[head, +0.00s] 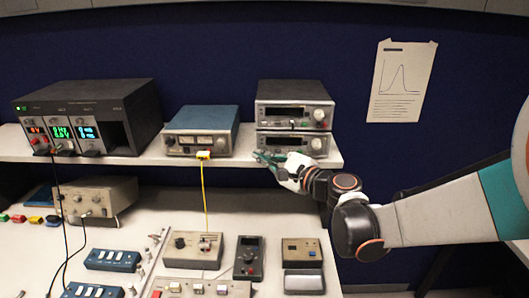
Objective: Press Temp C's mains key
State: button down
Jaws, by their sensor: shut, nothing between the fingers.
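Two stacked grey instruments stand at the right end of the shelf, an upper unit (292,98) and a lower unit (318,144). Each has a dark display and a round knob at its right. Their labels are too small to read, so I cannot tell which unit, if either, is Temp C. No mains key can be made out. My gripper (261,156) is shut and empty, in front of the lower unit's lower left front. It covers part of that front, and I cannot tell whether it touches.
A blue-topped meter (203,124) with a yellow cable (205,190) stands left of the stack. A large black rack (95,108) with lit displays is farther left. The shelf edge (150,159) runs below my gripper, above a bench with several small boxes.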

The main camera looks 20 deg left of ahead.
jog(key=shift+w, duration=0.15)
dwell(0.5)
jog(key=shift+w+a, duration=0.1)
jog(key=shift+w, duration=0.15)
jog(key=shift+w+a, duration=0.1)
jog(key=shift+w, duration=0.2)
dwell(0.6)
dwell(0.4)
jog(key=shift+s+d, duration=0.2)
jog(key=shift+s, duration=0.5)
jog(key=s, duration=0.2)
jog(key=s+d, duration=0.1)
jog(key=s, duration=0.2)
jog(key=shift+b, duration=0.35)
jog(key=shift+w+d, duration=0.1)
